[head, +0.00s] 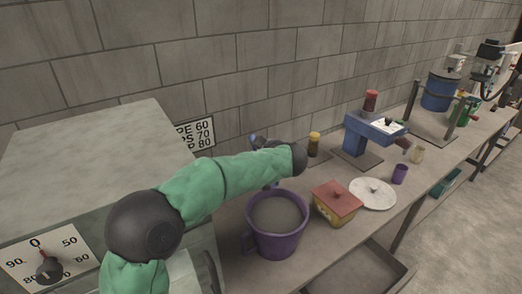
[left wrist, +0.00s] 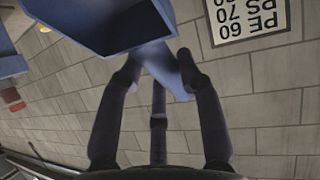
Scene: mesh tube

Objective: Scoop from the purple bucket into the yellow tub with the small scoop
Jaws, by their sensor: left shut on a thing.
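The purple bucket (head: 287,241) stands on the bench in the head view, filled with grey material. The yellow tub (head: 329,212) stands just right of it, with a red, knobbed lid-like top on it. My left gripper is shut on the handle of the blue small scoop (left wrist: 105,22), as the left wrist view (left wrist: 160,66) shows. I cannot tell whether the scoop holds anything. In the head view my left arm hides most of the gripper; a bit of blue (head: 253,138) shows behind it, above and behind the bucket. My right gripper is not in view.
A white knobbed disc (head: 368,198) lies right of the tub, with a purple cup (head: 399,174) beyond. A blue stand (head: 355,135) and a yellow-brown jar (head: 314,141) stand farther back. A block wall (head: 250,60) runs behind the bench; a large box-like unit (head: 90,160) is at left.

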